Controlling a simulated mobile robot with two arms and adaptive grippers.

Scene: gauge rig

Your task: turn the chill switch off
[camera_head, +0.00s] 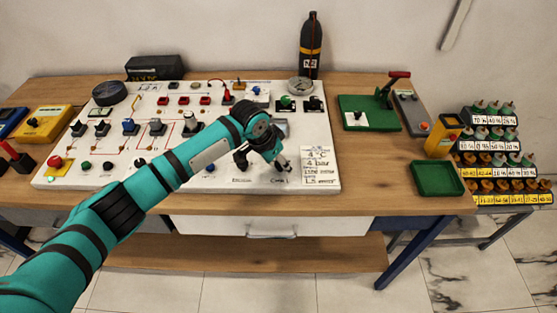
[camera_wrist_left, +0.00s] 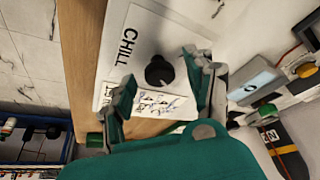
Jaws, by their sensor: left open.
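The chill switch (camera_wrist_left: 159,71) is a round black knob on the white panel, with a "CHILL" label beside it in the left wrist view. A small pale mark shows on the knob's edge. In the head view the knob is hidden by my left gripper (camera_head: 283,164), and only its label (camera_head: 280,181) shows near the panel's front edge. My left gripper is open. In the left wrist view the knob appears between its two fingertips; I cannot tell whether they touch it. My right gripper is not in view.
The white panel (camera_head: 60,170) carries several other knobs, buttons and sockets. A note card (camera_head: 319,166) lies right of my gripper. A gauge (camera_head: 300,86) and a black bottle (camera_head: 311,45) stand behind. A green tray (camera_head: 437,178) is at the right; bare table lies between.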

